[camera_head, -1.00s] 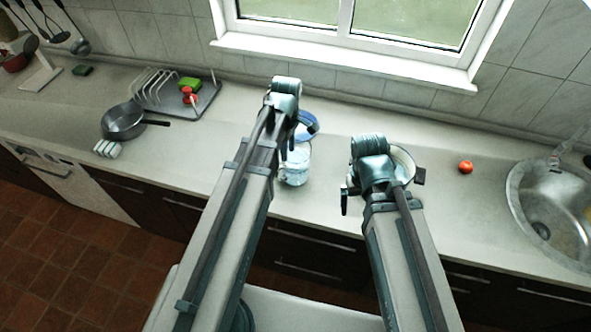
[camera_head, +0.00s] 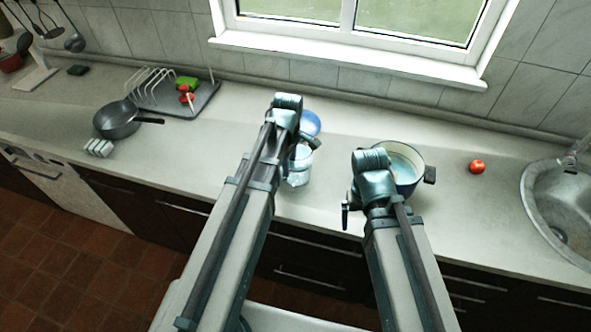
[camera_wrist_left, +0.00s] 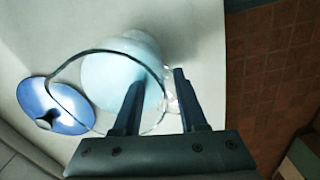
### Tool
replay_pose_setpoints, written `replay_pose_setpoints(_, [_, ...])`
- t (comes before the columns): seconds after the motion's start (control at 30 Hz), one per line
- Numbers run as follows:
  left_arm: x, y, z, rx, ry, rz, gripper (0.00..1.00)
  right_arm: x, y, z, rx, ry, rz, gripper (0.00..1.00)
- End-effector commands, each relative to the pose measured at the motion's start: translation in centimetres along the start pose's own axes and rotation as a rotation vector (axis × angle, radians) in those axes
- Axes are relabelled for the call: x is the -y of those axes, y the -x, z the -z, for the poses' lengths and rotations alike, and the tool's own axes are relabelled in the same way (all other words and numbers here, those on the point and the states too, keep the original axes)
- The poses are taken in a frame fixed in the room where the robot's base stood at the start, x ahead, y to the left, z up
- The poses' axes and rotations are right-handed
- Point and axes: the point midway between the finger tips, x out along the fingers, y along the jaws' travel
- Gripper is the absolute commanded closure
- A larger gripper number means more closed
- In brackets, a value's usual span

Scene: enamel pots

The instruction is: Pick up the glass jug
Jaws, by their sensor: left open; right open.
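The clear glass jug (camera_head: 299,172) stands on the counter, partly hidden behind my left arm. In the left wrist view the jug (camera_wrist_left: 110,75) is seen from above, with its dark rim line and pale bluish body. My left gripper (camera_wrist_left: 160,80) is open, its fingers reaching down at the jug's side. The rim's edge shows between the fingers; I cannot tell whether they touch the glass.
A blue lid (camera_head: 311,122) lies just behind the jug. A tomato (camera_head: 477,167) and the sink (camera_head: 562,215) are further right. A pan (camera_head: 116,122) and a dish rack (camera_head: 172,100) are at left. Counter between rack and jug is clear.

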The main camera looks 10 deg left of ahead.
Motion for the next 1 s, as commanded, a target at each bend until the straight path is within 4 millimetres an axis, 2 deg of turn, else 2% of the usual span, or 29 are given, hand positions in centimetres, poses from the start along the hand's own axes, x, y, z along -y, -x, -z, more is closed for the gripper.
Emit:
replay_pose_setpoints(0.03, [0.1,-1.3,-0.1,0.0,0.0,0.0,0.59,0.1,-1.3,0.1,0.0,0.0,0.0,0.03])
replay_pose_setpoints(0.2, [0.1,-3.2,-0.2,0.0,0.0,0.0,0.59,0.3,-3.2,0.2,0.0,0.0,0.0,0.03])
replay_pose_setpoints(0.5, [0.1,-3.3,-0.1,0.0,0.0,0.0,0.59,0.3,-3.2,0.2,0.0,0.0,0.0,0.03])
replay_pose_setpoints(0.53, [0.1,-3.3,-0.1,0.0,0.0,0.0,0.6,0.3,-3.2,0.2,0.0,0.0,0.0,0.03])
replay_pose_setpoints(0.7, [0.1,-3.3,-0.1,0.0,0.0,0.0,0.91,0.3,-3.2,0.2,0.0,0.0,0.0,0.03])
replay_pose_setpoints(0.77, [0.1,-3.3,-0.1,0.0,0.0,0.0,1.0,0.3,-3.2,0.2,0.0,0.0,0.0,0.03])
replay_pose_setpoints(1.0, [0.1,-3.3,-0.1,0.0,0.0,0.001,1.0,0.3,-3.3,0.2,0.0,0.0,0.0,0.03])
